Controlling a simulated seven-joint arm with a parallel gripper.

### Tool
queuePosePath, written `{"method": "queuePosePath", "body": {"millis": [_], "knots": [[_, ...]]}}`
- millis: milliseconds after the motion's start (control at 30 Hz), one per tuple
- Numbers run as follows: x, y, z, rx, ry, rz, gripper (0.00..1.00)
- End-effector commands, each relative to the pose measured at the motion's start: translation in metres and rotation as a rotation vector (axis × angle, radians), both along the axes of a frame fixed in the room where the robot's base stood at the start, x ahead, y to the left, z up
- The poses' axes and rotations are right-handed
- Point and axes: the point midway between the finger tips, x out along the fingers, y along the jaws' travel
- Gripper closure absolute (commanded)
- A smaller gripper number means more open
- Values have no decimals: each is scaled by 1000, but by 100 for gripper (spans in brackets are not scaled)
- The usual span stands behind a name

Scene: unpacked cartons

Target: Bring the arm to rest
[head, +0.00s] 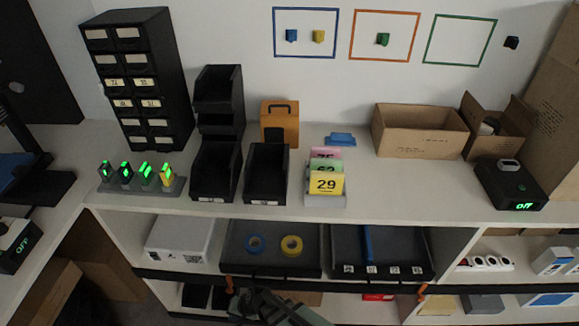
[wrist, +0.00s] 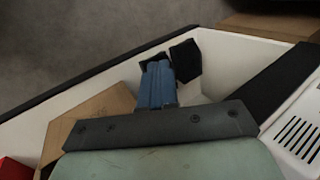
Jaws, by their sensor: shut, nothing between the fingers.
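My gripper (wrist: 157,86) shows in the wrist view with its two blue fingers together and nothing between them. In the head view my arm reaches in at the bottom centre, in front of the lower shelf, and my gripper's fingertips cannot be made out clearly there.
The counter holds black bins (head: 265,174), a drawer cabinet (head: 141,80), numbered cards (head: 326,183), an open carton (head: 420,130) and a black device (head: 510,186). Grey trays (head: 271,249) sit on the shelf below. A brown carton (wrist: 95,112) lies near my gripper.

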Motion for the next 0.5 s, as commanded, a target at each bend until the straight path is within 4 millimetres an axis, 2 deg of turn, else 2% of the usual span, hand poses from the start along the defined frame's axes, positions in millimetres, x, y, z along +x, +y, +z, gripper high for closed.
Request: {"method": "queuePosePath", "body": {"millis": [33, 100, 500], "knots": [[3, -18, 3, -9, 5, 4, 100], [7, -38, 5, -21, 11, 21, 100], [7, -137, 14, -61, 64, 102, 100]]}}
